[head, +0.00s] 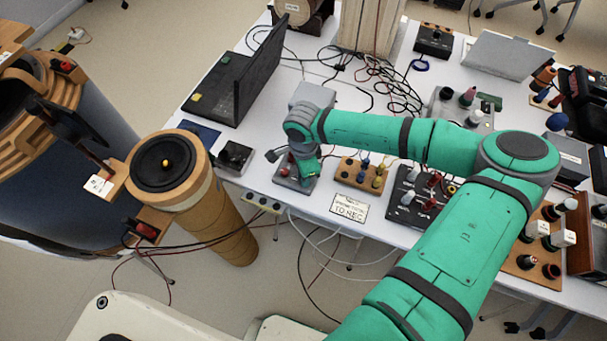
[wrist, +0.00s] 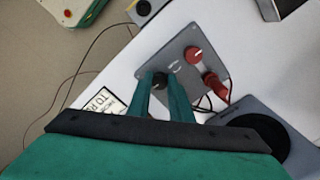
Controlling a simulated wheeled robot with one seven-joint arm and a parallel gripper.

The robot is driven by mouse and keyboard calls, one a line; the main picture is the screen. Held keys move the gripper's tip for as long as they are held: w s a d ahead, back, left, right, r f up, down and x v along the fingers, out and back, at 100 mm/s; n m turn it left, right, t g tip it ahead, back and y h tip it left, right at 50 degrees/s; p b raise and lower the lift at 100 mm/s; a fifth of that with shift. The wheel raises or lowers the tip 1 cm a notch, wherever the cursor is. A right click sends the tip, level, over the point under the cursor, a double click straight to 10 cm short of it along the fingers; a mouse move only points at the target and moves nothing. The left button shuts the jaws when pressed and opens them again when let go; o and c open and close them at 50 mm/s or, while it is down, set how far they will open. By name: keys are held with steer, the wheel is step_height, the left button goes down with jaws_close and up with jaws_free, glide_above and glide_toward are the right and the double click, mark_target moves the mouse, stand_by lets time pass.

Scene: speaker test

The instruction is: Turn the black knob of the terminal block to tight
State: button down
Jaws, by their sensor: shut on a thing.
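The terminal block is a grey plate (wrist: 178,60) with a red knob (wrist: 193,54), a red plug or post (wrist: 212,86) and a black knob (wrist: 160,81). My gripper (wrist: 161,82) is over the plate, with its two green fingers on either side of the black knob, shut on it. A white mark shows on top of the black knob. In the head view the grey plate (head: 290,178) lies near the table's front edge, and my gripper (head: 304,178) comes down on it, hiding much of it.
A wooden block with coloured posts (head: 362,173) stands just right of the plate, and a printed sign (head: 350,203) is in front. A black box with a knob (head: 235,157) is to the left. Loose cables (head: 400,85) lie behind my arm.

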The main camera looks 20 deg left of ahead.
steer(key=m, duration=0.4)
steer(key=shift+w+r+m, duration=0.1)
steer(key=shift+m, duration=0.3)
steer(key=m, duration=0.3)
steer(key=shift+m, duration=0.3)
steer(key=m, duration=0.4)
steer(key=shift+m, duration=0.3)
steer(key=m, duration=0.9)
steer(key=shift+w, duration=0.1)
steer(key=m, duration=0.4)
steer(key=shift+d+m, duration=0.1)
steer(key=shift+m, duration=0.2)
steer(key=m, duration=0.4)
steer(key=shift+m, duration=2.2)
